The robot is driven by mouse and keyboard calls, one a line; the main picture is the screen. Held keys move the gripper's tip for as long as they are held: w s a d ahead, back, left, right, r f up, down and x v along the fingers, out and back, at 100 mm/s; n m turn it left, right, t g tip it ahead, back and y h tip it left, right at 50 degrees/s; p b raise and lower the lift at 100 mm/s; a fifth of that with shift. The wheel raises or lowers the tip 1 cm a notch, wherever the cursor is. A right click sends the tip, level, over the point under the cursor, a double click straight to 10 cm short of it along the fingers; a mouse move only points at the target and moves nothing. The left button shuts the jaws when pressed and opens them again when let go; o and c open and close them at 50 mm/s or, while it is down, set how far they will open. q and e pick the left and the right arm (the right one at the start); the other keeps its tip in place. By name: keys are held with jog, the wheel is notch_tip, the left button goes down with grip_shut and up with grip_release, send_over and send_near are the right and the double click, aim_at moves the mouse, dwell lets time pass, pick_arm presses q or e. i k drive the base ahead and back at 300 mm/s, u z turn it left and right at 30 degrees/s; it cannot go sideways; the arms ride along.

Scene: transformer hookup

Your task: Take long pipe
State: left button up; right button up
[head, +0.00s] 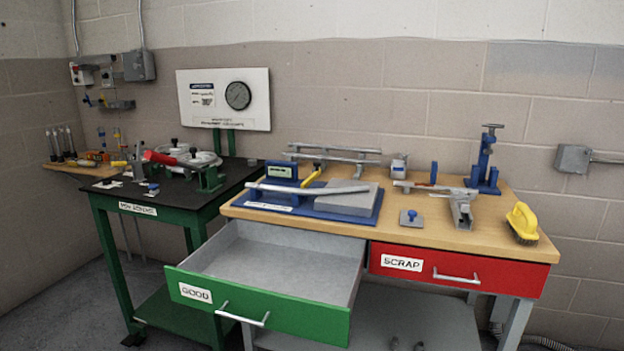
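A long, light grey pipe (308,189) lies across the front of a blue mat (268,207) on the wooden bench, its right part over a grey block (347,201). Farther back, more long grey bars or pipes (335,150) lie side by side, seemingly on a rack. I cannot tell which of these is the long pipe of the task. Neither of my grippers shows in the head view.
A green GOOD drawer (260,303) is open and looks empty; the red SCRAP drawer (460,269) is shut. A grey clamp-like fixture (461,208), blue press (487,165) and yellow brush (522,222) stand on the bench's right. A dark-topped green table (122,207) is left.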

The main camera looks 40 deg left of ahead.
aim_at(263, 187)
jog(key=z, duration=0.65)
jog(key=i, duration=1.85)
jog(key=u, duration=3.75)
jog(key=i, duration=0.5)
jog(key=z, duration=0.15)
